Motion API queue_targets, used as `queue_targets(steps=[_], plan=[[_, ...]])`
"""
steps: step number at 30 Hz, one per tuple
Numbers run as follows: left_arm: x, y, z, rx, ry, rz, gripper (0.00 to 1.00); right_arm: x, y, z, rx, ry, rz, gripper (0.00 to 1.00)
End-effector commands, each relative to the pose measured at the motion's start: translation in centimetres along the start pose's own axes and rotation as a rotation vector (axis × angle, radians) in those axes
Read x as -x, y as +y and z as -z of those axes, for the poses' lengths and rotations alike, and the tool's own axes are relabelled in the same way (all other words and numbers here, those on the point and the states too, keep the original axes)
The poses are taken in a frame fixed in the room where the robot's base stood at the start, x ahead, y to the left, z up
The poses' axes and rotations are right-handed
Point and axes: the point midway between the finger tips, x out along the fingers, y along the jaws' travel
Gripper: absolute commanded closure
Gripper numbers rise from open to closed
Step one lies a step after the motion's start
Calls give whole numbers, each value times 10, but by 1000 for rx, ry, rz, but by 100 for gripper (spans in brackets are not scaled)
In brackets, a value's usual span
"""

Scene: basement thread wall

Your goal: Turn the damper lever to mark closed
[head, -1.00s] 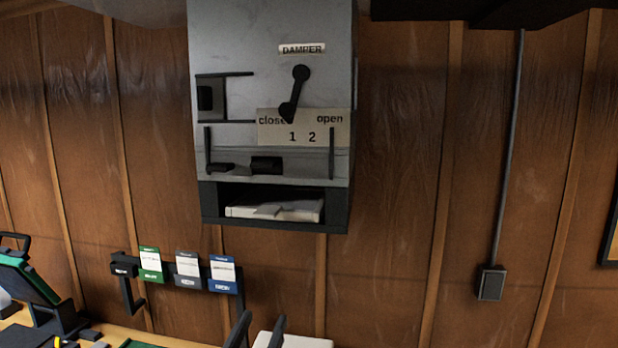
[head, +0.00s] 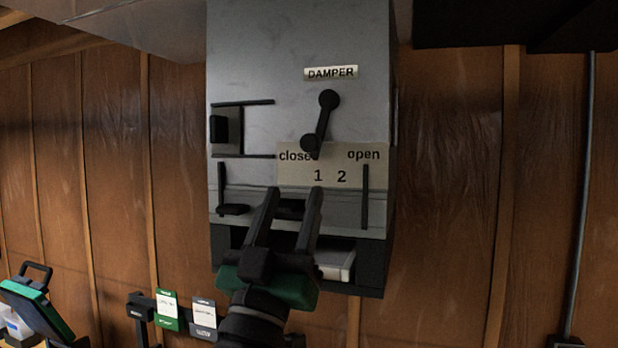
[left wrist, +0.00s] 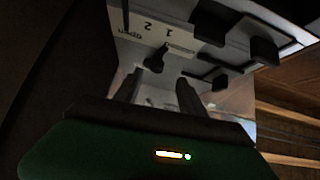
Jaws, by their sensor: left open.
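The damper lever (head: 324,120) is a black bar on the grey duct box, under a DAMPER label (head: 331,72). It hangs down and slightly left from its pivot; its knob overlaps the end of the "closed" word. The mark plate (head: 340,165) reads closed, open, 1 and 2. My left gripper (head: 292,192) is open and empty, fingers pointing up, below the knob and apart from it in the picture. In the left wrist view, the lever (left wrist: 156,60) shows inverted, beyond the spread fingertips (left wrist: 157,88). My right gripper is not in view.
Green and white tags (head: 168,309) hang at lower left. A dark overhead block (head: 480,25) fills the top right.

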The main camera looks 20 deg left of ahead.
Motion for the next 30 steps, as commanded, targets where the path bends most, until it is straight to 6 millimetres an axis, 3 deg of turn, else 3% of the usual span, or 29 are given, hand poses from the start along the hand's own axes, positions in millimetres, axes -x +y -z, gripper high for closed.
queue_targets(steps=[1, 9, 15, 26, 30], plan=[[-15, 1, 5, 0, -1, 0, 52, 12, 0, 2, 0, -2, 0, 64], [-74, 0, 9, -2, 1, 0, 52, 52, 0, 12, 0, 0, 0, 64], [-107, 0, 4, -2, -1, 0, 52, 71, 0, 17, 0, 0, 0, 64], [-111, -1, 2, 0, 1, 0, 53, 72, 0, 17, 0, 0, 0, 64], [-111, -1, 2, 0, 2, 0, 72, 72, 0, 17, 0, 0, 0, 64]])
